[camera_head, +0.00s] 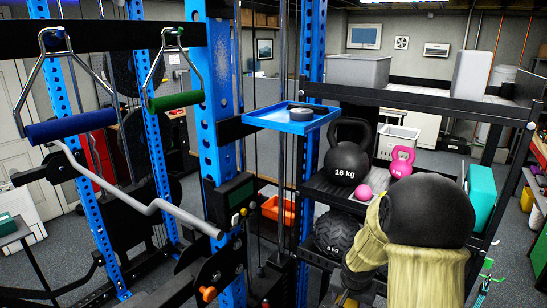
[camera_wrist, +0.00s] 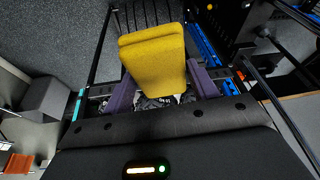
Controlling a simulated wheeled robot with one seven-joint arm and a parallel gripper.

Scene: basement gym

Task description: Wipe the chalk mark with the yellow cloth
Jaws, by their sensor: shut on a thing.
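The yellow cloth (camera_wrist: 154,52) shows in the wrist view, folded into a thick pad that stands out beyond my fingers. My gripper (camera_wrist: 162,88) is shut on it, with one purple finger at each side. The cloth hides what lies straight behind it. In the head view my arm fills the lower right, and I cannot make out the gripper or the cloth there. I see no chalk mark in either view.
A blue tray (camera_head: 270,123) bears a dark round thing. Blue posts and a bent bar (camera_head: 130,195) stand left.

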